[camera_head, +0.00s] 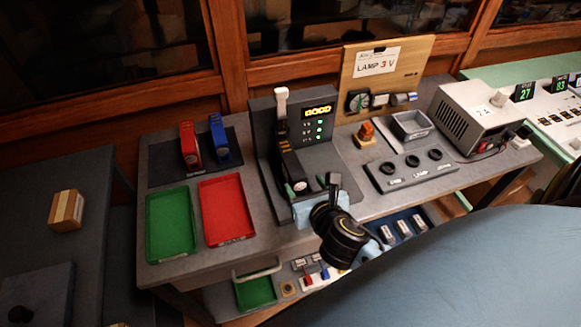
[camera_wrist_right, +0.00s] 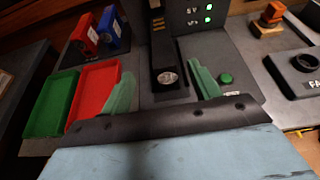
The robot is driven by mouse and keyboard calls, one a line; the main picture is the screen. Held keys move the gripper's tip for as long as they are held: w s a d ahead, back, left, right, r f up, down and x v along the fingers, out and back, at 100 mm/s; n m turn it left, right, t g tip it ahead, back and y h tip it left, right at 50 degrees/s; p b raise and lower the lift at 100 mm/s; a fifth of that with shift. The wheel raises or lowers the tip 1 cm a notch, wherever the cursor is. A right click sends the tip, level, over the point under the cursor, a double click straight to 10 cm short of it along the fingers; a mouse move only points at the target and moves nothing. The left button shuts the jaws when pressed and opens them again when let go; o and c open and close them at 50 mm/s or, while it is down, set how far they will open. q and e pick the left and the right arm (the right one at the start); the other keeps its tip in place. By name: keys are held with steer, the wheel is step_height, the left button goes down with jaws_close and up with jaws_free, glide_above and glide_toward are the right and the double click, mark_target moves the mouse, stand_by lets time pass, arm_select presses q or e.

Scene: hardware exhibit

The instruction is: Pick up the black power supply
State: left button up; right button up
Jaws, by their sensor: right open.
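The black power supply (camera_head: 290,162), a dark block with a yellow stripe, stands in the slot of the dark grey test station (camera_head: 262,115), whose display reads GOOD. In the right wrist view its lower end with a round silver part (camera_wrist_right: 167,78) shows between the fingers. My right gripper (camera_head: 313,188) is open at the front of the station, its green fingers (camera_wrist_right: 163,90) apart on either side of the black unit. I cannot tell whether they touch it. My left gripper is not in view.
A red unit (camera_head: 190,146) and a blue unit (camera_head: 219,138) stand on a dark pad at the left. Green (camera_head: 171,226) and red (camera_head: 228,210) trays lie in front. A three-socket block (camera_head: 410,166) and a grey bench supply (camera_head: 474,115) stand at the right.

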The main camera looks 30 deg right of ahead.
mark_target(296, 170)
steer(key=x, duration=0.6)
steer(key=shift+w+d+f+b, duration=0.1)
steer(key=shift+w+b, duration=0.1)
steer(key=shift+b, duration=0.1)
steer(key=x, duration=0.2)
steer(key=b+x, duration=0.1)
steer(key=x, duration=0.2)
steer(key=shift+d+f, duration=0.15)
steer(key=shift+f, duration=0.2)
jaws_close()
steer(key=shift+r, duration=0.15)
